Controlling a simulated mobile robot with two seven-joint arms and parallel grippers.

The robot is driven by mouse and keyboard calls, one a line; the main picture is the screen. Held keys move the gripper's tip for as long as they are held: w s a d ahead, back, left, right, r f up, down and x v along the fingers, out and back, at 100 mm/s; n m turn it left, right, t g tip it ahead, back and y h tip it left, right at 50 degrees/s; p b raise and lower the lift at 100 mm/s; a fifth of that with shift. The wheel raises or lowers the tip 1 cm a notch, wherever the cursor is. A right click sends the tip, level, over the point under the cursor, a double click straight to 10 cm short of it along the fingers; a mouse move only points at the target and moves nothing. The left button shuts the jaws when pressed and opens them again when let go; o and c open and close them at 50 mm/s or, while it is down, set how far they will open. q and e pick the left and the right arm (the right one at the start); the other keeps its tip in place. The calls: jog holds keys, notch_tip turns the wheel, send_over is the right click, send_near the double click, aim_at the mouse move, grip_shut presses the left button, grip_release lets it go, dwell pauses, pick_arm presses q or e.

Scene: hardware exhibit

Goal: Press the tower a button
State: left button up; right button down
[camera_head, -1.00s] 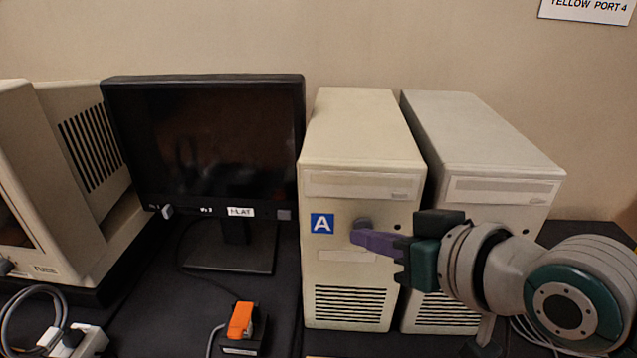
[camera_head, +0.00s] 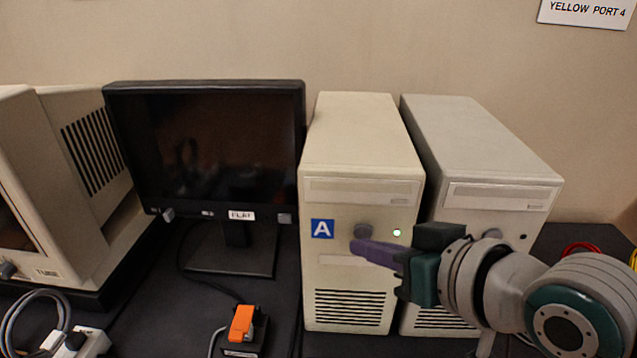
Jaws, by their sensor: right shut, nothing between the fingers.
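Tower A (camera_head: 340,280) is a beige computer case with a blue "A" label (camera_head: 322,228) on its front. My left gripper is not in view.
A second beige tower (camera_head: 480,150) stands close on the right, partly behind my right arm. A black flat monitor (camera_head: 220,150) stands to the left, with a beige tube monitor (camera_head: 85,190) beyond it. An orange switch (camera_head: 242,323) and a white power strip (camera_head: 85,342) lie in front.

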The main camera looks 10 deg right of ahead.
jog(key=s+a+p, duration=0.1)
jog(key=s+p, duration=0.2)
jog(key=s, duration=0.3)
jog(key=shift+a+p, duration=0.35)
jog(key=shift+p, duration=0.05)
dwell(0.7)
dwell(0.7)
jog(key=shift+w+a, duration=0.1)
